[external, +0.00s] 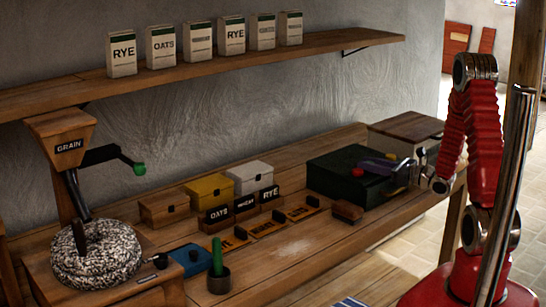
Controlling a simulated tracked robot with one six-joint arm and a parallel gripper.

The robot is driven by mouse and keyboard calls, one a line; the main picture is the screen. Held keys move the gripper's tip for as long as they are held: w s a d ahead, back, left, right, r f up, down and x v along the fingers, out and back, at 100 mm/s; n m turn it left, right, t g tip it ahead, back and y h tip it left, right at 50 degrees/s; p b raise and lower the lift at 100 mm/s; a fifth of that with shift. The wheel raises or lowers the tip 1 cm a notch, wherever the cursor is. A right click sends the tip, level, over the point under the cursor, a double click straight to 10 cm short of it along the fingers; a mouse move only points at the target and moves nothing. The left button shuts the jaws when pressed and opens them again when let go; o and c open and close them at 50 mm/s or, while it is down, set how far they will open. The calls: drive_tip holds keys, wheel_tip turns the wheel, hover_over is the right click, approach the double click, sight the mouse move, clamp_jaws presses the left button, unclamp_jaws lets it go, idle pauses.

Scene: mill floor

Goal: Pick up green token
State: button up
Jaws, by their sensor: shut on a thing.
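No green token can be made out for certain in the external view. My gripper (393,172) is at the end of the red arm that reaches in from the right. It is over the right part of a dark green box (335,165) on the bench. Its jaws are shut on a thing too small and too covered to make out. A small red piece (357,172) shows near the jaws, and I cannot tell whether it touches them.
A wooden box (408,127) stands behind my gripper. Yellow (209,188) and white (249,177) boxes, labelled trays (268,228) and a small wooden block (347,211) lie left. A dark cup (219,281) holds a green stick (217,257). A grain mill (62,142) stands far left.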

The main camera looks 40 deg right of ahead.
drive_tip(key=shift+r, duration=4.7)
